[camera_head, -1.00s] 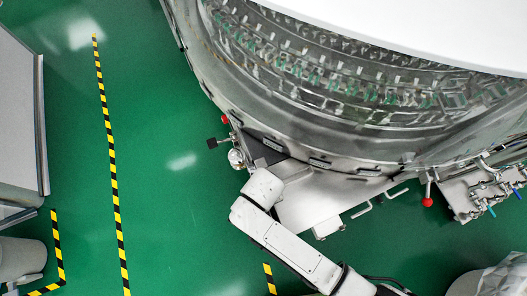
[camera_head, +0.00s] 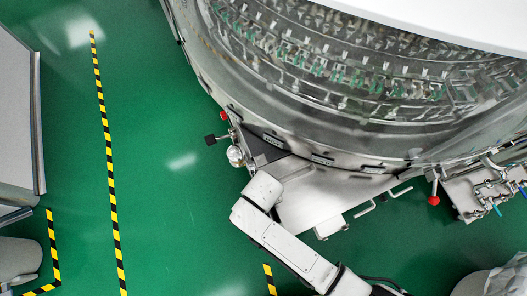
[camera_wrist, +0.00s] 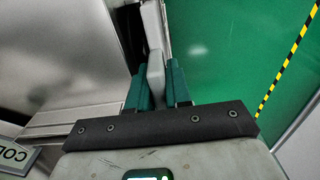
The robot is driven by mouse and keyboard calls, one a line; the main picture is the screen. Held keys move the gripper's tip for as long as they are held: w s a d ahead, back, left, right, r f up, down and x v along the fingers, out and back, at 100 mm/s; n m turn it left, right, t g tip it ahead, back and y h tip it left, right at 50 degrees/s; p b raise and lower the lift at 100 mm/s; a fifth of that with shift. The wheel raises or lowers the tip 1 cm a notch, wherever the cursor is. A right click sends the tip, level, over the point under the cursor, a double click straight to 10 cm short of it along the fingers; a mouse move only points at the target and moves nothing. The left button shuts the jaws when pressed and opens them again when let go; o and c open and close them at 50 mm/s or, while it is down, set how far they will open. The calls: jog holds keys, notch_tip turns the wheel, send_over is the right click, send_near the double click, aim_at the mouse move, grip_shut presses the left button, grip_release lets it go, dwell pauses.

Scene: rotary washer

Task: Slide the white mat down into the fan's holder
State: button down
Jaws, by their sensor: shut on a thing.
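In the wrist view, my gripper (camera_wrist: 156,82) has two dark teal fingers. They are shut on a flat, light grey-white piece (camera_wrist: 154,48), which I take to be the white mat. It is seen edge-on and stands up between the fingers, its far end reaching towards the top of the picture. A pale metal surface lies close to its left and green floor to its right. I cannot make out the fan or its holder in either view. In the head view my arm hides the gripper and the mat.
The large round steel washer (camera_head: 300,90) fills the upper right of the head view. A steel shelf (camera_head: 320,198) juts from its front by my arm. Green floor (camera_head: 170,220) is open at left.

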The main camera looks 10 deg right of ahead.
dwell(0.4)
jog(key=c, duration=1)
grip_release()
notch_tip(320, 180, up, 11)
jog(key=shift+f+p, duration=0.1)
jog(key=shift+p, duration=0.55)
jog(key=shift+a, duration=0.1)
jog(key=s+d+r+m, duration=0.1)
jog(key=s+d+r, duration=0.1)
jog(key=d, duration=0.6)
jog(key=s+d+r+m, duration=0.1)
jog(key=s+d+r, duration=0.2)
jog(key=d, duration=0.6)
jog(key=s+d+r+m+t, duration=0.1)
jog(key=s+d+r, duration=0.1)
jog(key=d, duration=0.6)
jog(key=shift+s+d+r+m, duration=0.15)
jog(key=shift+s+d+m, duration=0.05)
jog(key=shift+s+m, duration=0.1)
